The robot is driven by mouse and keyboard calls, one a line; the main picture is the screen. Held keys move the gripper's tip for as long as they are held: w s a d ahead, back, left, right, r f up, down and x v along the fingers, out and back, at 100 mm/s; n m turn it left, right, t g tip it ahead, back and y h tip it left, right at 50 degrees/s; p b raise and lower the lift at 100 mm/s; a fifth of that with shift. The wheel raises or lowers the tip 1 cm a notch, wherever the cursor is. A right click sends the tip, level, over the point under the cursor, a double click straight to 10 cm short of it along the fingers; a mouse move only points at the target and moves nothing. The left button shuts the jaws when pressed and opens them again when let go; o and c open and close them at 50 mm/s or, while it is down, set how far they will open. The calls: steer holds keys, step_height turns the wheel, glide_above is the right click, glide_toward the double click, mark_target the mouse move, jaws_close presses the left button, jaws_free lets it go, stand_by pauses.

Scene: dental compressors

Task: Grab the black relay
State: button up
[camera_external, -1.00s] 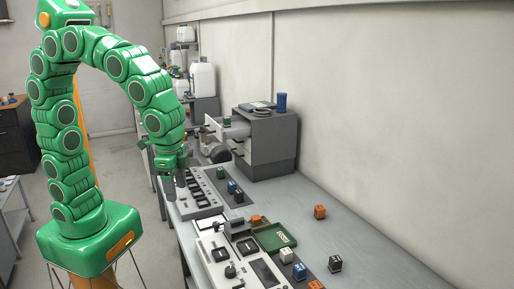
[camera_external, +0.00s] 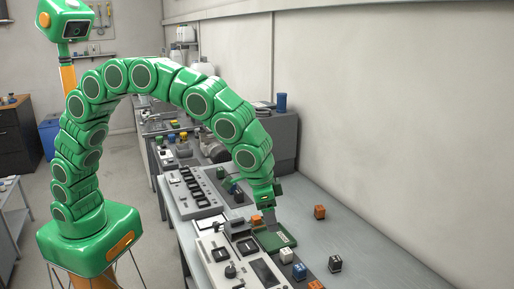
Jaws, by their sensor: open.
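A black relay (camera_external: 335,263), a small cube with light markings on top, stands on the bench at the lower right. A second dark relay (camera_external: 238,196) stands farther back beside the rear grey panel. My gripper (camera_external: 268,216) is open and points down above the back of the green tray (camera_external: 285,241). It is left of and farther back than the front black relay, and to the right of the rear dark one. The fingertips are small and hard to make out, and nothing shows between them.
White (camera_external: 286,255), blue (camera_external: 299,271) and orange (camera_external: 316,286) relays stand near the front black one. Another orange relay (camera_external: 319,212) stands alone toward the wall. A front control panel (camera_external: 236,262) lies left of the tray.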

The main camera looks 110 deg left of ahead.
steer(key=n+t+y, duration=0.1)
steer(key=n, duration=0.1)
glide_toward(336, 259)
step_height(336, 259, down, 3)
steer(key=shift+a+x, duration=0.15)
steer(key=shift+x, duration=0.95)
steer(key=shift+a+x, duration=0.15)
steer(key=shift+x, duration=0.95)
steer(key=shift+w+a+f, duration=0.1)
steer(key=shift+w+f, duration=0.35)
steer(key=shift+f, duration=0.05)
steer(key=shift+x, duration=1)
steer(key=shift+w, duration=0.1)
steer(key=shift+c, duration=0.4)
steer(key=c, duration=1)
